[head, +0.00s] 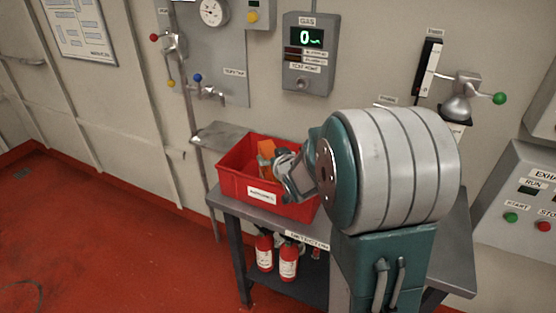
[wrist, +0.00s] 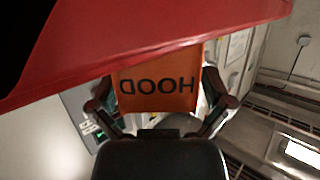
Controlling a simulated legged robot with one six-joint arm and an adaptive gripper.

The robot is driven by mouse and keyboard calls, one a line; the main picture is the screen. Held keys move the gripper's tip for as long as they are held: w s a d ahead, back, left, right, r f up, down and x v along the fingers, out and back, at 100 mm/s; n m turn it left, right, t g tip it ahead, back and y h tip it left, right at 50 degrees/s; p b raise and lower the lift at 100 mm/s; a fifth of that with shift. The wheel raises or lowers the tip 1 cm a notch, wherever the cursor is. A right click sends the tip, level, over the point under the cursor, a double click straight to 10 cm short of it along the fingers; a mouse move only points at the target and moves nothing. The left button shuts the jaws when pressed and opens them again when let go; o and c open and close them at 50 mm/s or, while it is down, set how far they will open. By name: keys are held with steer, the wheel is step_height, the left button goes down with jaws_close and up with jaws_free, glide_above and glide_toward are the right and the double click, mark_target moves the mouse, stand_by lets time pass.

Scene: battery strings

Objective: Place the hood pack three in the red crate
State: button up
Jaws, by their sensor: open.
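The red crate (head: 233,186) sits on the left part of a grey bench, with a white label on its front. An orange pack (head: 265,148) shows at the crate, partly hidden by my gripper. In the wrist view the orange pack (wrist: 155,88) reads HOOD, upside down, and lies between my open fingers; no number is legible. My gripper (head: 279,161) is over the crate opening. In the wrist view my gripper (wrist: 159,84) has a finger on each side of the pack, and the red crate wall (wrist: 150,30) crosses the top. Whether the pack rests on the crate floor is hidden.
The bench (head: 240,207) has red extinguishers (head: 288,261) below it. A grey gas panel (head: 308,55) and valves with coloured handles (head: 205,88) are on the wall behind. Open red floor (head: 110,240) lies to the left.

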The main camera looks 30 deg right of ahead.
steer(key=s+a+r+g, duration=0.2)
steer(key=s+a, duration=0.3)
steer(key=s, duration=0.5)
steer(key=s+a+r+n+g+y, duration=0.1)
steer(key=s+a+g, duration=0.3)
steer(key=s, duration=0.6)
steer(key=s+a+r+g, duration=0.2)
steer(key=s+a, duration=0.4)
steer(key=s, duration=0.4)
steer(key=shift+s+r+g+y, duration=0.35)
steer(key=shift+r+g+y, duration=0.05)
steer(key=shift+r, duration=0.15)
